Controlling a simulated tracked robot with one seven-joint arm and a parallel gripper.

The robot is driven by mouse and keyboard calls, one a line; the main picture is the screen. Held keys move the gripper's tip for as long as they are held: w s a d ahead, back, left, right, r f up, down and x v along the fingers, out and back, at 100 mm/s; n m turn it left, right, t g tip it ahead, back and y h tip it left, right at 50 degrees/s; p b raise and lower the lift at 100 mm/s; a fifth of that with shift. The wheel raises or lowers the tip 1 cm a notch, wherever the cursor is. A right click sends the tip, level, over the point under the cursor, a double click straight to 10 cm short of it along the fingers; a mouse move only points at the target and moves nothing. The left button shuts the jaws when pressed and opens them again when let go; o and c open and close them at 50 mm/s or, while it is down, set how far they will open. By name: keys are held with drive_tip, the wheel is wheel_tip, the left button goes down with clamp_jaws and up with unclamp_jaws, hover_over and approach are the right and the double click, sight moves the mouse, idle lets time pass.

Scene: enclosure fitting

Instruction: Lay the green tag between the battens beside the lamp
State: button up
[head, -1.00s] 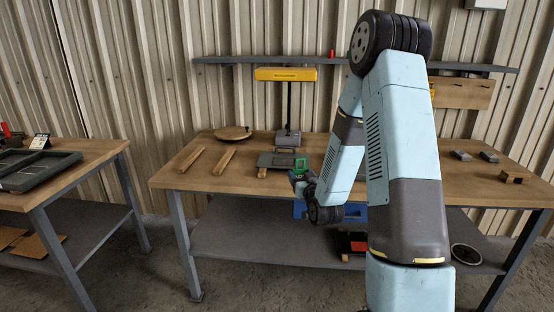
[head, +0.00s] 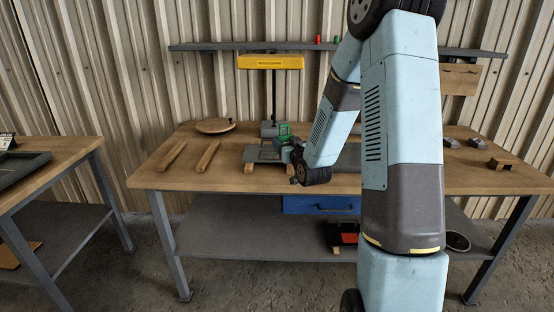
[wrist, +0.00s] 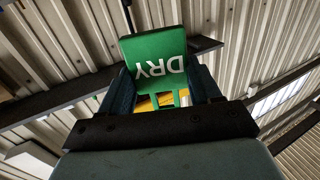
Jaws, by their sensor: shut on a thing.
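The green tag (head: 284,130) is held upright in my gripper (head: 287,144), in front of or just beside the lamp's grey base. In the wrist view the tag (wrist: 155,55) shows white "DRY" lettering, with a finger on each side. The yellow-headed lamp (head: 270,62) stands on a dark post at the back of the bench. Two wooden battens (head: 172,155) and (head: 207,156) lie apart to its left, with bare benchtop between them. A grey plate (head: 256,155) lies below the lamp over a short wooden piece (head: 249,168).
A round wooden board (head: 215,126) lies behind the battens. A wooden block (head: 500,163) and small grey pieces (head: 477,142) are at the bench's right. A grey shelf (head: 215,46) runs along the wall. A blue drawer (head: 310,204) hangs under the bench.

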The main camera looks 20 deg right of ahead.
drive_tip(key=shift+w+a+f, duration=0.2)
drive_tip(key=shift+w+f, duration=1.65)
drive_tip(key=shift+w, duration=0.1)
drive_tip(key=shift+w+a+f, duration=0.15)
drive_tip(key=shift+w+f, duration=1.65)
drive_tip(key=shift+w, duration=0.1)
drive_tip(key=shift+w+f, duration=0.1)
drive_tip(key=shift+f, duration=1.4)
drive_tip(key=shift+f, duration=0.65)
drive_tip(key=o, duration=1)
drive_tip(key=shift+o, duration=0.2)
